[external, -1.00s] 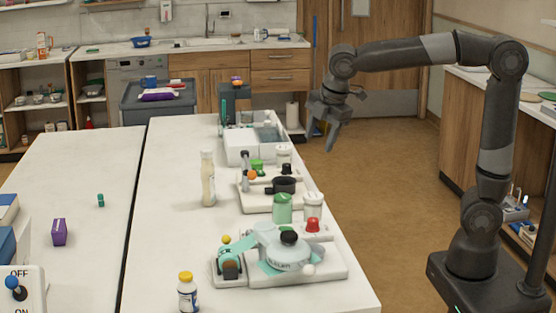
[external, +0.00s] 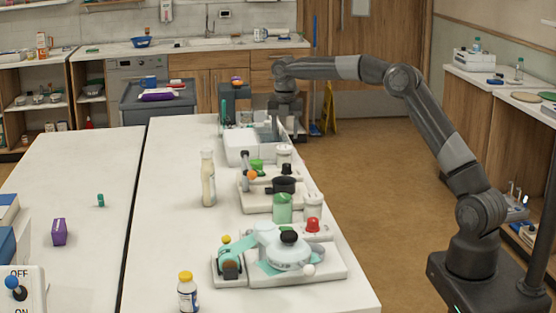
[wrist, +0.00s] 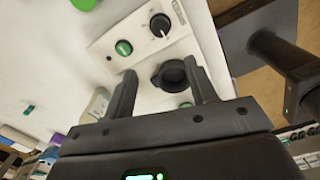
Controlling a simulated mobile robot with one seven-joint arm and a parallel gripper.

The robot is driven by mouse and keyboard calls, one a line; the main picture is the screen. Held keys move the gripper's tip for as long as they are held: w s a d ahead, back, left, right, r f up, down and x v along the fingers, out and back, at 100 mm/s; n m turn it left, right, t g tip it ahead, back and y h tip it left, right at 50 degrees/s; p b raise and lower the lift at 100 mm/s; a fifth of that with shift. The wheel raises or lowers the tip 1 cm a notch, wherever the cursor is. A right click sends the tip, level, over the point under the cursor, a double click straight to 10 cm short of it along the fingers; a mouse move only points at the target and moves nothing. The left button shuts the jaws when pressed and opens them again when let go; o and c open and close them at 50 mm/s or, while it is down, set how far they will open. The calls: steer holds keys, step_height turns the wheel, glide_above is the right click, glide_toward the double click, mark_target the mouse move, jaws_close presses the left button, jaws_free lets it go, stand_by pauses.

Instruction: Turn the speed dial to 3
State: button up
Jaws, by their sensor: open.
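A black round dial (wrist: 160,24) with a white pointer line sits on a white panel (wrist: 103,45) at the top of the wrist view. I cannot read any numbers around it, and no label confirms it as the speed dial. A green round knob (wrist: 123,47) is beside it. My gripper (wrist: 161,69) is open and empty, pointing down, with the dial beyond its fingertips. A black ring-shaped part (wrist: 172,75) shows between the fingers, apparently untouched. In the external view my gripper (external: 281,122) is at the far right end of the long table, its tips partly hard to make out.
The white table (external: 170,180) holds a white tub unit (external: 240,150), a middle panel with a black pot (external: 284,185), and a front turquoise device (external: 280,255). A cream bottle (external: 208,180) and a yellow-capped bottle (external: 187,293) stand left of them.

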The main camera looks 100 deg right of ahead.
mark_target(287, 164)
steer(key=f, duration=0.4)
steer(key=d+f, duration=0.1)
steer(key=f, duration=0.2)
steer(key=s+f, duration=0.1)
steer(key=f, duration=0.3)
steer(key=shift+d+f, duration=0.25)
steer(key=shift+f, duration=0.1)
steer(key=shift+c, duration=0.4)
steer(key=c, duration=0.9)
